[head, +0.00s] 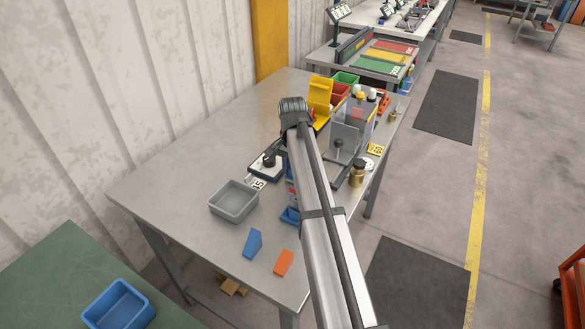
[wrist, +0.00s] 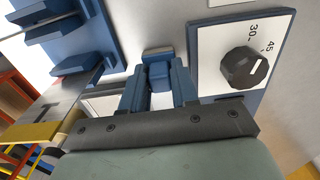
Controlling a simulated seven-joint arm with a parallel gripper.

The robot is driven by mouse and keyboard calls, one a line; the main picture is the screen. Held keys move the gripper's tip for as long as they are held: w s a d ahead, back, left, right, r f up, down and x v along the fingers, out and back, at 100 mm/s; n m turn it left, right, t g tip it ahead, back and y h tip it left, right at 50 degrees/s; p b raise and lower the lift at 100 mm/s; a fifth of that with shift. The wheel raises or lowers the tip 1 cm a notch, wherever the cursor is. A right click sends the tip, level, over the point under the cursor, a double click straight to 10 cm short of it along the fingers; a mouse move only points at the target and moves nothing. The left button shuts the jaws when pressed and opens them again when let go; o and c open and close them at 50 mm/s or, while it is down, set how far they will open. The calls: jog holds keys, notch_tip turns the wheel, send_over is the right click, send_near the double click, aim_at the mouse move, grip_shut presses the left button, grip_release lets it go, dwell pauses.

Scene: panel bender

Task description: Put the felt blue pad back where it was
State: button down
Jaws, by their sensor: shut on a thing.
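In the wrist view my gripper (wrist: 158,84) has its two blue fingers closed on a small blue block with a tan-grey strip at its far end, which looks like the felt blue pad (wrist: 158,73). The pad is over or against a plain grey surface; I cannot tell whether it touches. In the head view my arm hides the gripper and the pad. The bender's blue stepped parts (wrist: 62,38) are at the upper left of the wrist view. A white dial plate with a black knob (wrist: 245,67) is close on the right.
On the grey bench (head: 170,185) are a grey tray (head: 234,201), a blue wedge (head: 253,243) and an orange block (head: 284,262). The bench's left part is clear.

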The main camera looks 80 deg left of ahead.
jog(key=shift+f, duration=0.1)
jog(key=c, duration=0.8)
grip_release()
jog(key=shift+c, duration=0.2)
notch_tip(320, 180, up, 12)
jog(key=shift+r, duration=0.2)
